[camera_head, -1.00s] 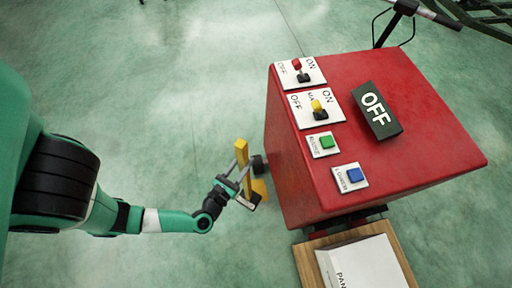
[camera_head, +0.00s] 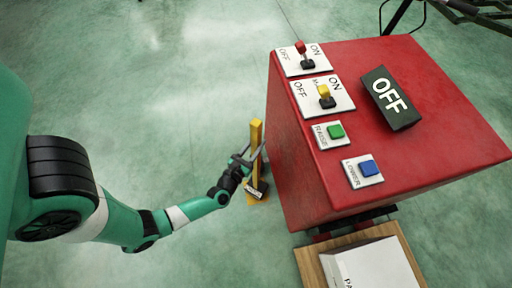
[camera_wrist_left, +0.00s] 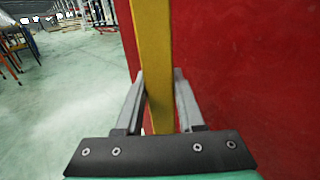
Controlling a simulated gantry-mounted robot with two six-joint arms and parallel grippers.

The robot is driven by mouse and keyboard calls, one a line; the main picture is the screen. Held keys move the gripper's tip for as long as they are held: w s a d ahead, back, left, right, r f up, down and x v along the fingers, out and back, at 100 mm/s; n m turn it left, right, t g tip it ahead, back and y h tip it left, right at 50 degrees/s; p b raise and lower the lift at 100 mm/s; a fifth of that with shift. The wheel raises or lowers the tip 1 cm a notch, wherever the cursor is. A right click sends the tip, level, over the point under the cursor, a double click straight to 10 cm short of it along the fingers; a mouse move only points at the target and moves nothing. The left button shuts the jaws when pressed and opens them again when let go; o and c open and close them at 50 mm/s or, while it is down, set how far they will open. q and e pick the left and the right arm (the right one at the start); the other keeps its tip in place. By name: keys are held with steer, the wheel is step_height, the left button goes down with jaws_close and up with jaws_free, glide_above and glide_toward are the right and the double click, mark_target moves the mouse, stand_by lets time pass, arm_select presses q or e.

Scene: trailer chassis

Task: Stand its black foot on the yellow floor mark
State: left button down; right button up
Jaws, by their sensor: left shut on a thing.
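My left gripper (camera_head: 250,165) is shut on a yellow post (camera_head: 256,134) close to the left side of the red cabinet. The left wrist view shows the post (camera_wrist_left: 152,60) upright between the two fingers (camera_wrist_left: 158,105), running out of the top of the frame. A dark piece, perhaps the black foot (camera_head: 263,187), shows low beside the post, partly hidden by the gripper. A bit of yellow, likely the floor mark (camera_head: 253,200), shows under the gripper. I cannot tell whether the foot touches it. My right gripper is not in view.
The red cabinet (camera_head: 400,150) with switches, buttons and an OFF sign (camera_head: 387,97) stands just right of the post. A wooden board (camera_head: 312,268) with a white box (camera_head: 375,268) is at its front. The green floor to the left is clear.

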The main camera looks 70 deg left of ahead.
arm_select(q)
step_height(320, 180, down, 2)
steer(key=shift+f+b, duration=0.1)
steer(key=shift+b, duration=0.35)
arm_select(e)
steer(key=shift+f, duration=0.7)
arm_select(q)
steer(key=c, duration=1)
jaws_free()
steer(key=shift+f, duration=0.15)
steer(key=o, duration=0.5)
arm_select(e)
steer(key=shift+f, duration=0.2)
